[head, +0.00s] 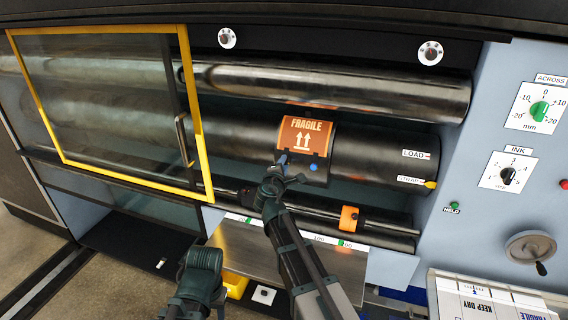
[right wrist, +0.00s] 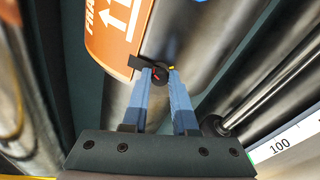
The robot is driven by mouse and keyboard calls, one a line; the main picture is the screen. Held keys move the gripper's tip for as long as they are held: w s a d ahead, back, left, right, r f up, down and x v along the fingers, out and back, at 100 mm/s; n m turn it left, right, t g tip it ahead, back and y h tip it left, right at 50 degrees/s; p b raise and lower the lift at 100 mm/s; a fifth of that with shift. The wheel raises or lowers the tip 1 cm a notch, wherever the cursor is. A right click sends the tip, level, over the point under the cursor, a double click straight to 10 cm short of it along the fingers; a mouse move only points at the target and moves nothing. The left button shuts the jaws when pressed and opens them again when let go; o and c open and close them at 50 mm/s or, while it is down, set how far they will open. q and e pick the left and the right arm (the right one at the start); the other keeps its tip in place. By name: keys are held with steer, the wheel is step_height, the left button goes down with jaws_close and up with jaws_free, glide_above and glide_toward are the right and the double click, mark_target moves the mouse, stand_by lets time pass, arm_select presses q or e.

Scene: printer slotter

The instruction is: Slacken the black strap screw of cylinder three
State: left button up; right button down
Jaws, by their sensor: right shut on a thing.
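The printing cylinder (head: 375,150) carries an orange FRAGILE plate (head: 315,124), which also shows in the right wrist view (right wrist: 108,25). At the plate's lower edge, my right gripper (head: 283,159) is shut on a small black screw (right wrist: 160,74) with a red mark and a yellow mark. In the right wrist view the two blue fingertips stand on either side of the screw. The screw is hidden by the gripper in the head view. My left gripper is not seen; only part of that arm shows.
A yellow-framed glass guard (head: 198,130) stands to the left of the plate. Below is a rail with an orange slider (head: 349,217) and a numbered scale (head: 318,239). The control panel with a green ACROSS knob (head: 539,110) and handwheel (head: 530,248) is at the right.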

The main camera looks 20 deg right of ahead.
steer(key=n+p, duration=0.1)
steer(key=n, duration=0.3)
steer(key=shift+a, duration=0.1)
steer(key=shift+n+g, duration=0.4)
steer(key=shift+n, duration=0.1)
steer(key=c, duration=0.7)
jaws_free()
steer(key=p+v, duration=0.2)
steer(key=v, duration=1.1)
steer(key=shift+s+a+p, duration=0.2)
steer(key=shift+s+p, duration=0.2)
